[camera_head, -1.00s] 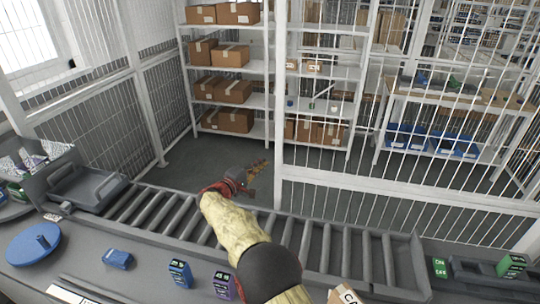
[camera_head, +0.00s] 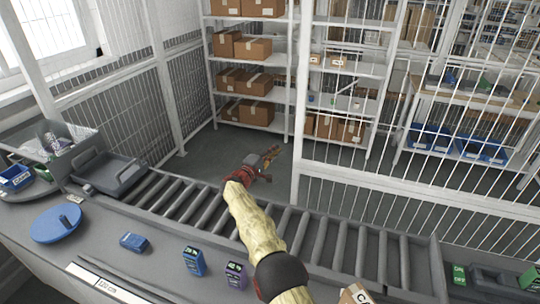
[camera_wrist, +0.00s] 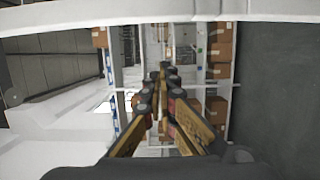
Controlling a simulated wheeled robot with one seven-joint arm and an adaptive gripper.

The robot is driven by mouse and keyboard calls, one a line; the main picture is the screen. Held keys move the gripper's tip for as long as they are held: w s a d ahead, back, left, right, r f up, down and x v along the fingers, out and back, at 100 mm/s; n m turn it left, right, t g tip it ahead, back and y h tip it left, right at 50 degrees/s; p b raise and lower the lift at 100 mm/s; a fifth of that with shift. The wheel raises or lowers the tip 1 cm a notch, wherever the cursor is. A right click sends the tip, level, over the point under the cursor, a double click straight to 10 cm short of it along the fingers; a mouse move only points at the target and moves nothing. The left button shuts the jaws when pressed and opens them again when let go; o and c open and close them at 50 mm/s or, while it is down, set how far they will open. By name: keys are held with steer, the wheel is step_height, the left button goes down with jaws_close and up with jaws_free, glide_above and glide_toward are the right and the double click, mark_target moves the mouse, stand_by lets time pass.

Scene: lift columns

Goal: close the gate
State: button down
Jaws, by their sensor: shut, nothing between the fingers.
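A white mesh panel (camera_head: 400,200) with a thick white post (camera_head: 301,100) at its left edge stands beyond the conveyor on the right. It looks like the gate, though I cannot tell it surely from the fixed fence. A floor gap lies between this post and the left fence post (camera_head: 168,100). My gripper (camera_head: 272,153) is shut and empty, reaching over the rollers into this gap, left of the panel's post. I cannot tell whether it touches anything. In the wrist view my fingers (camera_wrist: 165,70) are together, and a white bar (camera_wrist: 160,18) crosses the top.
A roller conveyor (camera_head: 330,235) runs across in front of the fence, below my arm. A grey tray (camera_head: 108,172) sits at its left end. Shelves with brown boxes (camera_head: 245,80) stand behind the gap. A blue disc (camera_head: 57,223) and small packages (camera_head: 194,262) lie on the near counter.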

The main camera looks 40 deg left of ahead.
steer(key=shift+w+d+b, duration=0.15)
steer(key=shift+w+d, duration=0.5)
steer(key=shift+d, duration=0.35)
steer(key=shift+w+d+b, duration=0.15)
steer(key=shift+w+d, duration=0.5)
steer(key=shift+d, duration=0.3)
steer(key=shift+d, duration=0.1)
